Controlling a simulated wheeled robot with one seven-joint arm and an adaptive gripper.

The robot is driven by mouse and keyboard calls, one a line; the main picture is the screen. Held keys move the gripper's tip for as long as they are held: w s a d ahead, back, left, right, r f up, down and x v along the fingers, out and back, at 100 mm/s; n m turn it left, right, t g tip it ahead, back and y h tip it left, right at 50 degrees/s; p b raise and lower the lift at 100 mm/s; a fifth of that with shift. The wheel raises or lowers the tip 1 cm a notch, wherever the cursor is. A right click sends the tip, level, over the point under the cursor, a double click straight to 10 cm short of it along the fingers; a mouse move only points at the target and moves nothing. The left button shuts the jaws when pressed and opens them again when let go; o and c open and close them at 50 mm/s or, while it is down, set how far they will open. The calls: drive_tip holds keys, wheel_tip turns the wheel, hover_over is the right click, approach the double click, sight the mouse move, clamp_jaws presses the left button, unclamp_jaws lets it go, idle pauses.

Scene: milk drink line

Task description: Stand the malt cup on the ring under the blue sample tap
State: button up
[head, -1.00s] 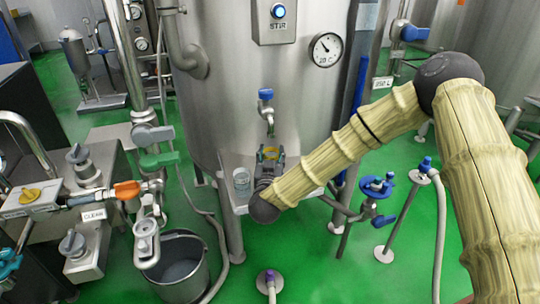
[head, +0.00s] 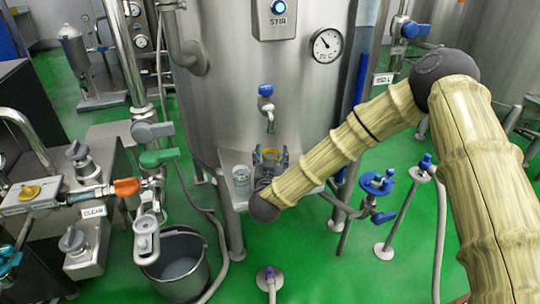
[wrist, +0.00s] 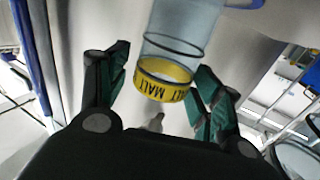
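The malt cup (wrist: 178,45) is clear with a yellow band lettered MALT; it shows in the wrist view between the two fingers of my gripper (wrist: 163,80). A gap shows at the left finger; contact at the right finger cannot be told. In the head view my gripper (head: 270,160) is at the small shelf (head: 230,158) on the tank's front, with the cup's yellow band (head: 270,153) between its fingers. The blue sample tap (head: 266,91) is just above, its spout pointing down over the cup. The ring is hidden behind my gripper and arm.
A clear glass (head: 242,179) stands on the shelf just left of my gripper. The large steel tank (head: 225,80) rises close behind. A blue-handled valve (head: 376,187) is to the right, and a bucket (head: 180,265) stands on the floor at lower left.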

drive_tip(key=shift+r, duration=0.25)
drive_tip(key=s+a+b, duration=0.1)
drive_tip(key=s, duration=1.1)
drive_tip(key=shift+r, duration=0.35)
